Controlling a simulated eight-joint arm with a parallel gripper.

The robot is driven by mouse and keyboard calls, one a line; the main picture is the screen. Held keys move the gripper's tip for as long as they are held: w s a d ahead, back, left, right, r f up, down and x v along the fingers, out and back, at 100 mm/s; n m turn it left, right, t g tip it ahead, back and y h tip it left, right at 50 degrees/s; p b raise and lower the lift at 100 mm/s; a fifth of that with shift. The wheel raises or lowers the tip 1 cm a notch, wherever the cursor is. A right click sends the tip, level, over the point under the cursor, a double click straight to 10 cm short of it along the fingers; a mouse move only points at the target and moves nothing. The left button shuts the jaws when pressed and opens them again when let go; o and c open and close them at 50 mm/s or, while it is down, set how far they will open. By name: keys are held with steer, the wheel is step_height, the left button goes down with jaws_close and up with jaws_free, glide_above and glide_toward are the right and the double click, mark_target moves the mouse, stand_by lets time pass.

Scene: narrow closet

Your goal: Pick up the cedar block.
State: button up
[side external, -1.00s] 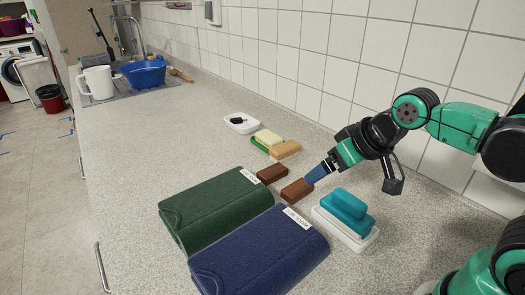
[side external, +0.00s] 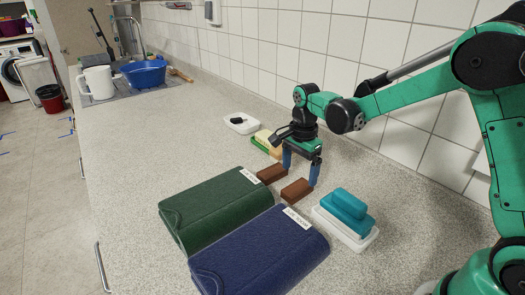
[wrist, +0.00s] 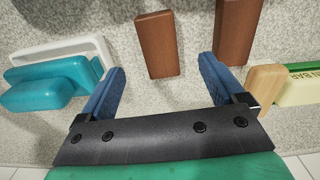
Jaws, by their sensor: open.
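Two reddish-brown blocks lie flat on the speckled counter; I cannot tell for sure which is the cedar block.
A tan block (wrist: 266,86) and a cream bar in green (wrist: 300,85) lie behind. Green (side external: 215,205) and blue (side external: 258,250) cases lie in front. The tiled wall is close behind.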

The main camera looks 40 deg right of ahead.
mark_target(298, 187)
steer(key=shift+f, duration=2.4)
steer(key=shift+c, duration=0.2)
steer(key=c, duration=1.3)
steer(key=shift+r, duration=0.1)
